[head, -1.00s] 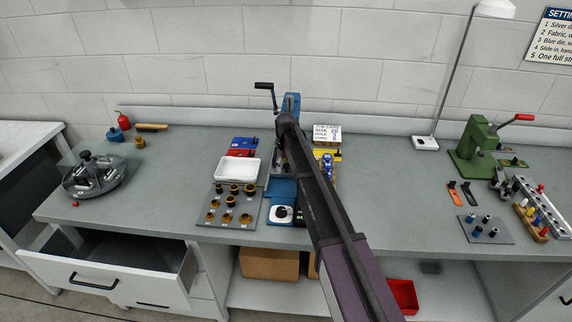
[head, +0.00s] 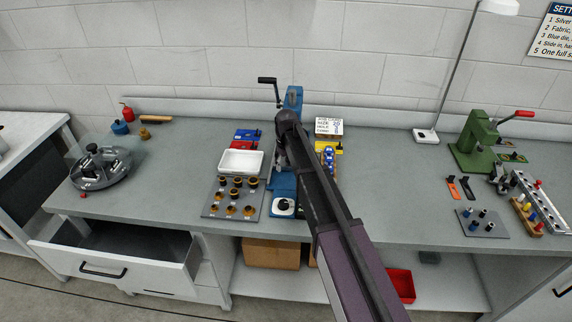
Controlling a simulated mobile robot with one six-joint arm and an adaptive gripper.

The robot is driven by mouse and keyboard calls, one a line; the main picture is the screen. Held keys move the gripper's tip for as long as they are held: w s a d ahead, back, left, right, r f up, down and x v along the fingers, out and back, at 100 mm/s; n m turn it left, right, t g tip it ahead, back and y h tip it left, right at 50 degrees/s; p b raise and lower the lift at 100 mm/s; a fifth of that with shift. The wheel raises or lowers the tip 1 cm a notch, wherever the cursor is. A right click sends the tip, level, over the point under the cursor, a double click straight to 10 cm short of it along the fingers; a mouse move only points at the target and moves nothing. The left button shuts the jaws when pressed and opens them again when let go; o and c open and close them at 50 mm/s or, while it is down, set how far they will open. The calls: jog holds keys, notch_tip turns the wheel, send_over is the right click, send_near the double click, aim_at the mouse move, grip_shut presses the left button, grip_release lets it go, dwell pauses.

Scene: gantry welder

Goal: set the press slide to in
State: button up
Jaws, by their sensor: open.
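A blue press (head: 293,98) with a black crank handle (head: 267,80) stands at the back middle of the bench in the head view. Its blue base (head: 283,186) reaches toward the front, with a white piece bearing a dark round knob (head: 283,205) at the near end. My dark arm crosses in front of the press and hides much of its middle and right side. The slide cannot be made out clearly, nor whether it is in or out.
Left of the press are a white tray (head: 241,162) and a plate (head: 215,209) of dark and brass parts. A green press (head: 472,140) with a red handle stands right. A drawer (head: 110,266) stands open at front left. The bench between left fixture and tray is clear.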

jog(key=shift+r+p, duration=4.8)
jog(key=shift+r, duration=0.3)
jog(key=s+d+f+m+b, duration=0.2)
jog(key=s+d+f+b, duration=0.2)
jog(key=s+d, duration=0.4)
jog(key=s+d+f+m+b, duration=0.3)
jog(key=s+d+f+b, duration=0.2)
jog(key=s+d, duration=0.3)
jog(key=shift+s+d+f, duration=0.25)
jog(key=shift+s+d, duration=0.15)
jog(key=shift+d, duration=0.35)
